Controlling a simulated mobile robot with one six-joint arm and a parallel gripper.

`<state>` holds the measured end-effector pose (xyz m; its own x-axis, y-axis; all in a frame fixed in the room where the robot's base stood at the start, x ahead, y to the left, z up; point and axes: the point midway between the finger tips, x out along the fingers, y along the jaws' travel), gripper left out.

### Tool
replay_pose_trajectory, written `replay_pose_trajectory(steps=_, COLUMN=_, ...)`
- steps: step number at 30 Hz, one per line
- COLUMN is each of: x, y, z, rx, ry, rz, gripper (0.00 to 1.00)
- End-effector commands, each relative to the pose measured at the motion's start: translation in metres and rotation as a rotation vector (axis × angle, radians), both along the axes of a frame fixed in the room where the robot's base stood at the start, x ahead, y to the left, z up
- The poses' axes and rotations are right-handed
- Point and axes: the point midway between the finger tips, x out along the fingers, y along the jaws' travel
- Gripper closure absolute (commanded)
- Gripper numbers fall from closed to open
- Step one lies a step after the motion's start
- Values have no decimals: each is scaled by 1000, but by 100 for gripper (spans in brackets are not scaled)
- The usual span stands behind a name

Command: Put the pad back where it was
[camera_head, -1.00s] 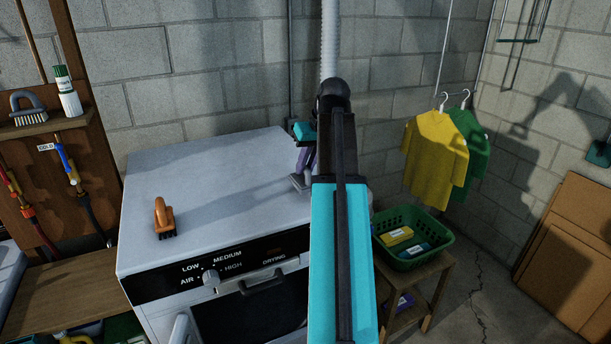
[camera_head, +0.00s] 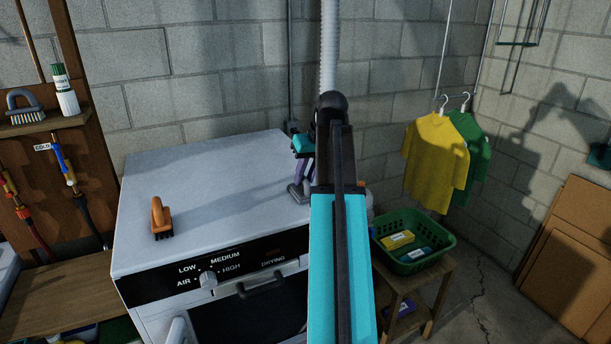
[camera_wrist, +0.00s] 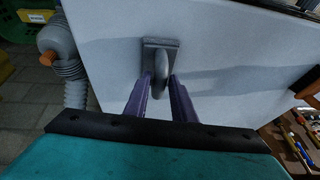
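The grey pad (camera_head: 298,192) with an upright looped handle is at the right part of the white dryer top (camera_head: 225,180). In the wrist view the pad (camera_wrist: 160,43) is a flat dark-grey block, its rounded handle between my purple fingers. My gripper (camera_head: 304,180) points down at it, and my fingers (camera_wrist: 160,82) are close on both sides of the handle, apparently shut on it. My arm hides part of this area in the head view. I cannot tell whether the pad's underside touches the dryer.
A green basket (camera_head: 413,243) with packets sits on a wooden stool to the right. Yellow and green shirts (camera_head: 434,160) hang behind it. The dryer top between brush and pad is clear.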

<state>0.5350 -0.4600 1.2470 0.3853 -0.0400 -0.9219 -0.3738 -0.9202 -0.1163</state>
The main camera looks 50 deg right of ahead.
Motion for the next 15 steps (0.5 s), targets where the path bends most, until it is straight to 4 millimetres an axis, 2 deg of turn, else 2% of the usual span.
replay_pose_trajectory(steps=15, x=0, y=0, z=4, rx=-1, ry=-1, rz=1, gripper=66)
